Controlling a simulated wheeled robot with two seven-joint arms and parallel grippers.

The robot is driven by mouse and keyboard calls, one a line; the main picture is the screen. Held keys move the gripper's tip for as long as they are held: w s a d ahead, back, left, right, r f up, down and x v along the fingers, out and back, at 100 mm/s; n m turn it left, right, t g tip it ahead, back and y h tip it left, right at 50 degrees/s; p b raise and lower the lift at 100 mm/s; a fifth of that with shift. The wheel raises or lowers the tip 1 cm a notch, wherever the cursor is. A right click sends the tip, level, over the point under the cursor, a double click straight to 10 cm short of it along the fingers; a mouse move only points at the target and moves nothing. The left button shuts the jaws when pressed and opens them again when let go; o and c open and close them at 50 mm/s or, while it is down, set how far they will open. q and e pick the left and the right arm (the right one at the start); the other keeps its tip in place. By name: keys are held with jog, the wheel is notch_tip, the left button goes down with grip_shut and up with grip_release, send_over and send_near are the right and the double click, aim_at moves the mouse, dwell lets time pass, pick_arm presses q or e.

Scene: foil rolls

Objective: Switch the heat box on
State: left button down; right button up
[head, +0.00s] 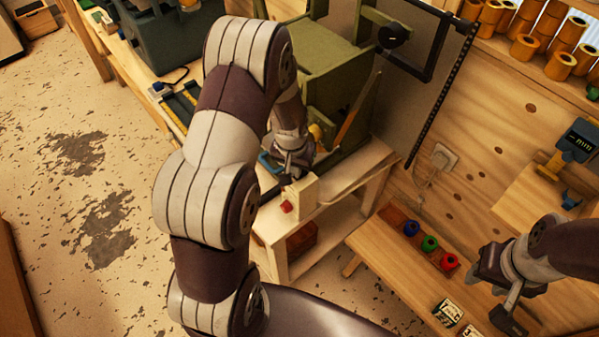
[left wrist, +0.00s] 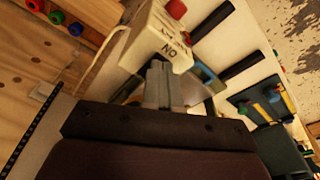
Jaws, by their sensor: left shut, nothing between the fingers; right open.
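A cream switch box (head: 304,191) with a red button stands at the front corner of a pale bench, beside a green cabinet-like machine (head: 325,75). I cannot tell which of these is called the heat box. In the left wrist view the switch box (left wrist: 155,45) shows its red button and the upside-down word ON. My left gripper (head: 289,176) is shut and empty, close behind the box. In the left wrist view its fingertips (left wrist: 160,72) are just below the ON lettering; contact is unclear. My right gripper (head: 494,292) is open and empty at the lower right.
Blue, green and red knobs (head: 429,243) sit in a row on a low wooden bench. A wall socket (head: 444,157) with a cord is on the plank wall. Gold rolls (head: 524,47) stand on a shelf at upper right. The floor at left is clear.

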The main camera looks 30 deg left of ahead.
pick_arm(q)
notch_tip(320, 180, up, 7)
jog(key=p, duration=0.6)
dwell(0.4)
